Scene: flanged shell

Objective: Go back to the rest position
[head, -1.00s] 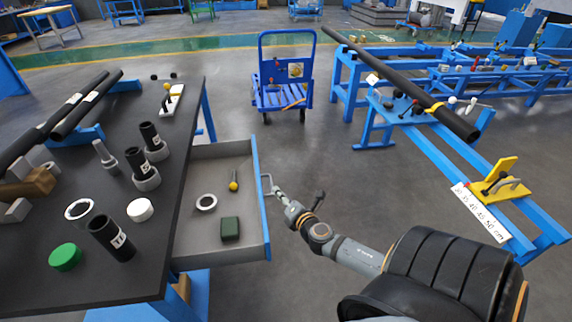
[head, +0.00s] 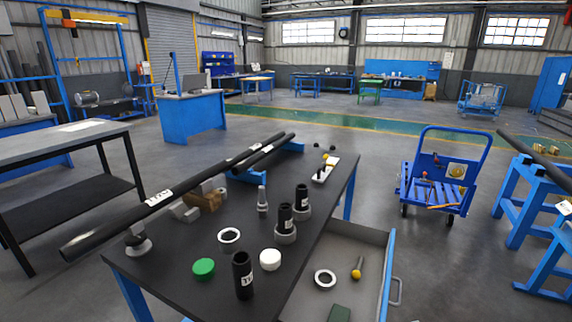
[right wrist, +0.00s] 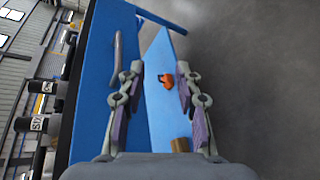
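My right gripper (right wrist: 160,105) shows in the right wrist view with its two fingers spread apart and nothing between the tips. Behind it is a blue panel (right wrist: 97,60) with a grey handle-like bar (right wrist: 117,50). Neither gripper shows in the head view. My left gripper is out of sight. The drawer (head: 362,250) under the dark workbench stands open, and its handle (head: 396,291) is free of any gripper in the head view. In the drawer lie a grey ring (head: 325,278), a yellow-tipped tool (head: 357,269) and a dark green block (head: 339,314).
On the workbench (head: 185,240) stand black cylinders (head: 243,275), a green cap (head: 204,268), a white cap (head: 270,259) and a ring (head: 229,236). Long black pipes (head: 170,193) overhang its left end. A blue cart (head: 440,175) stands right of the drawer.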

